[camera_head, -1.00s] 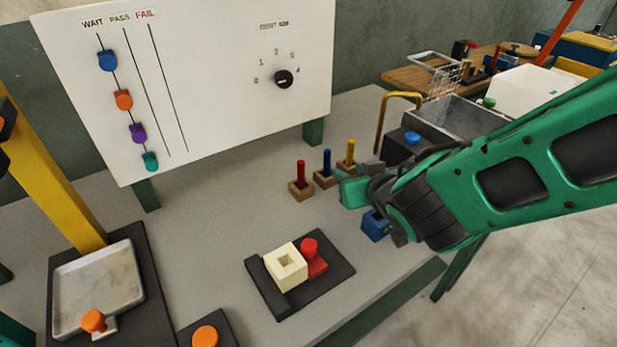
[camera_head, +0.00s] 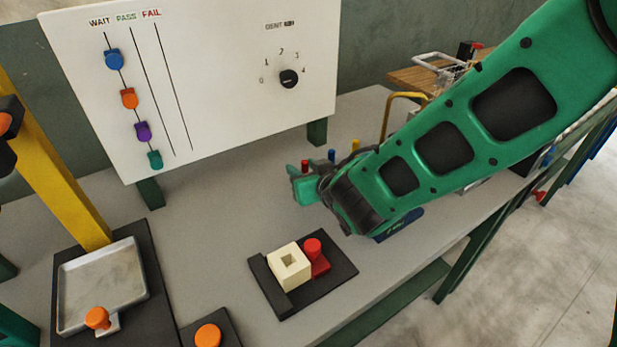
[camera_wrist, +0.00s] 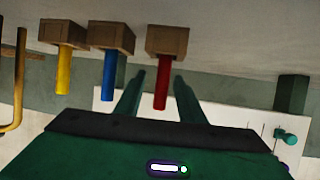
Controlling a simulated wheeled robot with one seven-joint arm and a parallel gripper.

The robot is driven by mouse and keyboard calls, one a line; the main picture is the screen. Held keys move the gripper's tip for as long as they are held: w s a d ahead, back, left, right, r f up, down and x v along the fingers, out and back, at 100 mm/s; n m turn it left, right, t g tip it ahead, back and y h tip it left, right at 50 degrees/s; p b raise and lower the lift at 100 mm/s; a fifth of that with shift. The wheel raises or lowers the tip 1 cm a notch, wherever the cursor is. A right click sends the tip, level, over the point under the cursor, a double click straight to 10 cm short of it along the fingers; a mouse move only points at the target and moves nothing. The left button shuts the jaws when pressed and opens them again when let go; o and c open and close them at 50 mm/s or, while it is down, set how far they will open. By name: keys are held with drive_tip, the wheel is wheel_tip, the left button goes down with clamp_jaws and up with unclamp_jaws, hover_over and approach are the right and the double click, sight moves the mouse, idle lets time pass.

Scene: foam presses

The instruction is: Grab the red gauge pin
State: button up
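The red gauge pin (camera_wrist: 162,85) stands in a wooden block (camera_wrist: 167,40). The wrist view shows it upside down, between the two fingers of my gripper (camera_wrist: 160,73), with a gap on each side. My gripper is open and holds nothing. In the head view, only the top of the red pin (camera_head: 305,164) shows above my gripper (camera_head: 303,186); the rest is hidden. The blue pin (camera_wrist: 109,75) and yellow pin (camera_wrist: 64,70) stand in their own blocks alongside. I cannot tell how deep the red pin is between the fingers.
A white board (camera_head: 215,75) with sliders and a dial stands behind. A grey tray (camera_head: 102,285) is at left. The grey bench between is clear.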

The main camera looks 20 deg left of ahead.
drive_tip(key=shift+x, duration=1.35)
drive_tip(key=shift+c, duration=0.6)
clamp_jaws()
drive_tip(key=shift+r, duration=0.1)
